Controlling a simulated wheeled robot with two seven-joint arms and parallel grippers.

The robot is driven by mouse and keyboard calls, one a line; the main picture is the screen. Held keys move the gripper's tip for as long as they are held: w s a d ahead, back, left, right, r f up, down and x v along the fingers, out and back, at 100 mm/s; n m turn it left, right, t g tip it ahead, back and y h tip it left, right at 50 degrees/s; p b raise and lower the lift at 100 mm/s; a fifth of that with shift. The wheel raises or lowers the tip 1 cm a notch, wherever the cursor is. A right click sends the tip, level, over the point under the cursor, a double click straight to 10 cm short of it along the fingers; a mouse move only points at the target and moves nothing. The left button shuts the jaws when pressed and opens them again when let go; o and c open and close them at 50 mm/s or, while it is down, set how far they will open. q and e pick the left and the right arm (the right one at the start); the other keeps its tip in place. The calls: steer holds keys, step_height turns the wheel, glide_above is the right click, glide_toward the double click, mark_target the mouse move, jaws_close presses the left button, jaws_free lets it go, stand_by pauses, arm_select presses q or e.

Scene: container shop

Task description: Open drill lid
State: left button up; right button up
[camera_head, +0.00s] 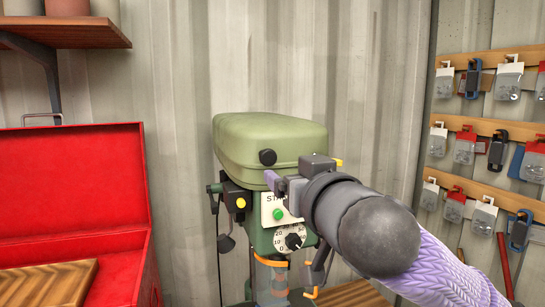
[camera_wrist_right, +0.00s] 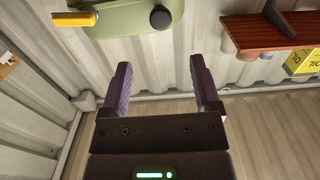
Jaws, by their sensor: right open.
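The drill is a green machine whose rounded lid (camera_head: 270,138) sits down on the body and looks closed. A dark round knob (camera_head: 267,157) is on the lid's front. My right gripper (camera_head: 276,182) is in front of the drill, just below the knob, and partly hides the drill body (camera_head: 262,238). In the right wrist view, my right gripper's fingers (camera_wrist_right: 158,75) are spread with nothing between them. The lid (camera_wrist_right: 118,14) and its knob (camera_wrist_right: 160,18) show beyond the fingertips, apart from them. My left gripper is not in view.
An open red toolbox (camera_head: 75,190) stands at the left, below a wooden shelf (camera_head: 70,33). Wooden rails with hanging packets (camera_head: 483,125) are at the right. A corrugated wall (camera_head: 170,100) is close behind the drill. The space above the lid is clear.

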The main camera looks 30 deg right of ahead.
mark_target(269, 159)
steer(key=p+x, duration=0.4)
steer(key=x, duration=0.5)
steer(key=shift+r, duration=0.15)
steer(key=shift+w+d+f, duration=0.1)
steer(key=shift+w+f, duration=0.1)
steer(key=shift+w, duration=0.25)
jaws_close()
stand_by(0.5)
